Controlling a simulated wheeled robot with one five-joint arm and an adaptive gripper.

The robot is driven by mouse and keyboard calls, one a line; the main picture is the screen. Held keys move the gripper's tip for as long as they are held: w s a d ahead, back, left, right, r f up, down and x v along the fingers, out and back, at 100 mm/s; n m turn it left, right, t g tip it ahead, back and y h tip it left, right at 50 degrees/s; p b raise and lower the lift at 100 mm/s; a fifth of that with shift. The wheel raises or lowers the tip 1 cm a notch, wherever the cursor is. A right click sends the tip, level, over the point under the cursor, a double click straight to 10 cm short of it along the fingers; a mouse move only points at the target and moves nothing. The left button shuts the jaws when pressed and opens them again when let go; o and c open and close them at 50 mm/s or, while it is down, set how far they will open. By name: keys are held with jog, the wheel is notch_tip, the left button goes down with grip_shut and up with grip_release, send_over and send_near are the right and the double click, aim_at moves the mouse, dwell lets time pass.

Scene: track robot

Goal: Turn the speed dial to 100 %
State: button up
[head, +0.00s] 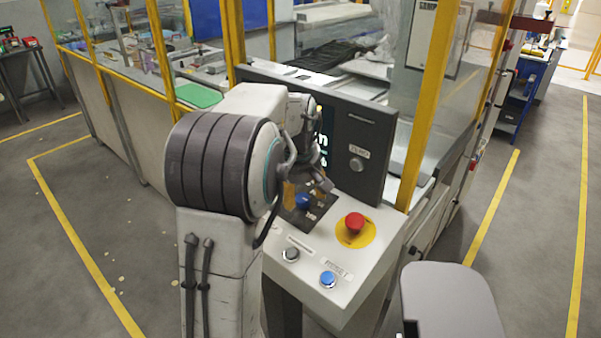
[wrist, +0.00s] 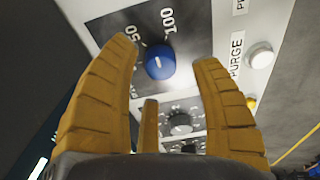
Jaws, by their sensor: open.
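The speed dial is a blue round knob (wrist: 159,63) on a dark plate, with "50" and "100" printed beside it. A short white mark shows on its face; I cannot tell exactly which number it points to. In the head view the blue dial (head: 303,200) sits on the sloped console (head: 376,256), partly behind my arm. My gripper (wrist: 168,53) is open, its yellow fingers spread on either side of the dial in the wrist view, with a third finger below. No finger clearly touches the dial. In the head view my arm mostly hides my gripper.
A red emergency button (head: 355,222) on a yellow disc stands right of the dial. A blue button (head: 328,279) and a grey button (head: 291,254) lie nearer the front edge. A dark upright panel (head: 372,135) rises behind. The wrist view shows a white "PURGE" button (wrist: 260,55) and a grey knob (wrist: 180,122).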

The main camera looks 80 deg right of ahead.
jog(key=v, duration=0.9)
jog(key=shift+a+r, duration=0.1)
